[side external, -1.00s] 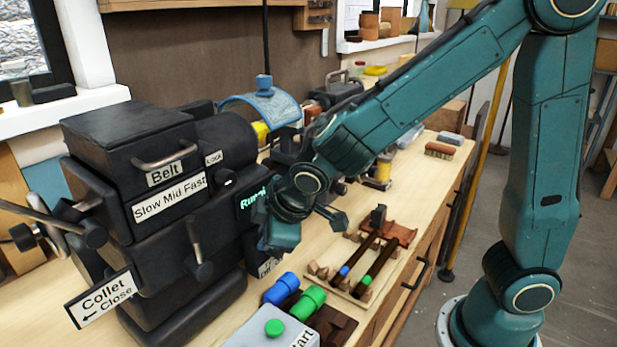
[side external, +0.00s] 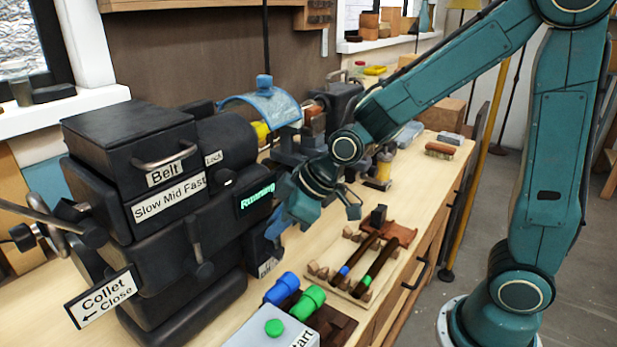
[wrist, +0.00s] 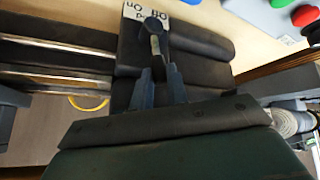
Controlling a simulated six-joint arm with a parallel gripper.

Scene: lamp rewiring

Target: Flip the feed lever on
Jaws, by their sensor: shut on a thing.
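The feed lever (wrist: 155,40) shows in the wrist view as a short, light-coloured shaft with a dark round knob, set on a dark block. A white label (wrist: 135,10) lies behind the knob; its lettering is upside down and partly covered. My gripper (wrist: 160,75) is shut on the lever, with one finger on each side of the shaft. In the side view my gripper (side external: 277,226) is at the right end of the black lathe headstock (side external: 170,220), below the green "Running" display (side external: 256,199). The lever is hidden there by my gripper.
Blue and green knobs (side external: 306,303) and a grey start box (side external: 275,335) stand in front of the gripper. A wooden rack with dark rods (side external: 365,270) lies to the right. The collet lever and its sign (side external: 103,298) are at the left.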

